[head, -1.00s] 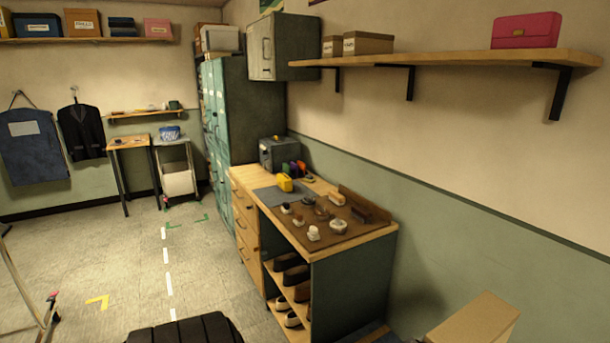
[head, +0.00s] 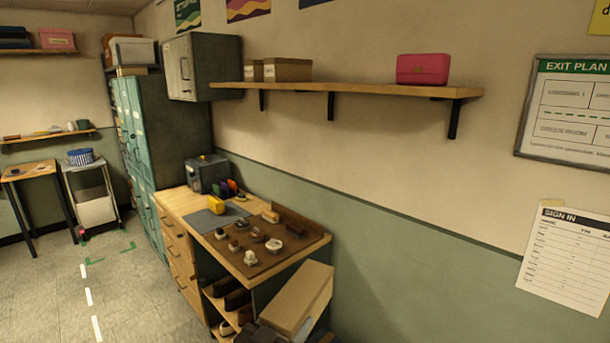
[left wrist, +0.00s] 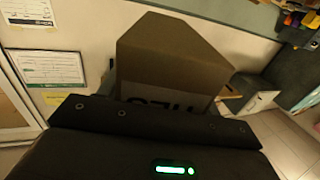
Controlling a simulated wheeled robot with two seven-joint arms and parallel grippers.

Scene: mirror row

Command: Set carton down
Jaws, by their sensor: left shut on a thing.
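A tan cardboard carton (head: 303,298) shows at the bottom middle of the head view, in front of the bench's near right corner in the picture. The fingertips are hidden. My right gripper is not in view.
A wooden bench (head: 172,199) holds a brown mat (head: 250,267) with several small items, a yellow object (head: 215,205) and a grey box. Shoes sit on shelves below. A wall shelf (head: 350,89) carries a pink case (head: 423,69) and boxes. Floor (head: 135,290) at left is open.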

